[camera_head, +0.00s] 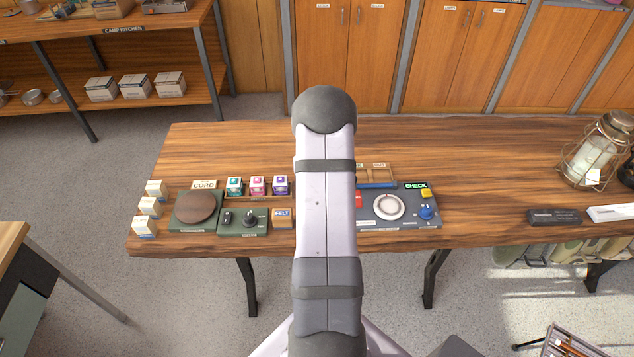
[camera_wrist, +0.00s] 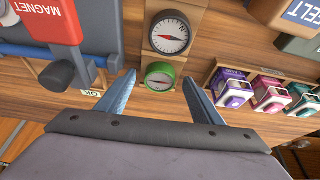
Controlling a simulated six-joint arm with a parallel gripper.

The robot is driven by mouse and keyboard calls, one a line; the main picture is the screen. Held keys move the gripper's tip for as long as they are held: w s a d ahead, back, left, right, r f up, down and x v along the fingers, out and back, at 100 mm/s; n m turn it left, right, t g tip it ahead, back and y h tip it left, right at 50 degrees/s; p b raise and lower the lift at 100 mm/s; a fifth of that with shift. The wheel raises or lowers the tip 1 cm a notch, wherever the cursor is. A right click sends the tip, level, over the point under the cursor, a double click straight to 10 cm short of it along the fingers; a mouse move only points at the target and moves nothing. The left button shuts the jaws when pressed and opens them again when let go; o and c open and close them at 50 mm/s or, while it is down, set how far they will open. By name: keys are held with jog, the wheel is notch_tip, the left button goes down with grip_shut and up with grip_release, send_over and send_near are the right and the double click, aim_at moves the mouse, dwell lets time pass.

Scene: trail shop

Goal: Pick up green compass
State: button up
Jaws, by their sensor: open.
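The green compass (camera_wrist: 160,76) shows in the wrist view, a round green case with a pale dial and red needle. It is in a wooden holder, with a dark-rimmed compass (camera_wrist: 170,33) just above it in the picture. My gripper (camera_wrist: 158,79) is open and empty. Its two blue-grey fingers stand to the left and right of the green compass in the picture; I cannot tell how far above it they are. In the head view my arm hides both compasses and my gripper.
A grey device with a red MAGNET block (camera_wrist: 45,20) is close on the left in the wrist view. Purple, pink and teal boxes (camera_wrist: 268,90) stand right, near a FELT block (camera_wrist: 303,14).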

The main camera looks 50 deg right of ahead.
jog(key=c, duration=1.1)
jog(key=shift+c, duration=0.2)
jog(key=shift+r, duration=0.15)
notch_tip(320, 180, up, 10)
jog(key=b, duration=0.3)
jog(key=s+d+m+g+p, duration=0.3)
jog(key=s+m, duration=0.5)
jog(key=s, duration=0.2)
jog(key=s+d+f+m+g+p, duration=0.1)
jog(key=s+d+m+g+p, duration=0.2)
jog(key=s+m, duration=0.5)
jog(key=shift+s+d+h, duration=0.4)
jog(key=shift+s+d, duration=0.05)
jog(key=shift+s, duration=0.8)
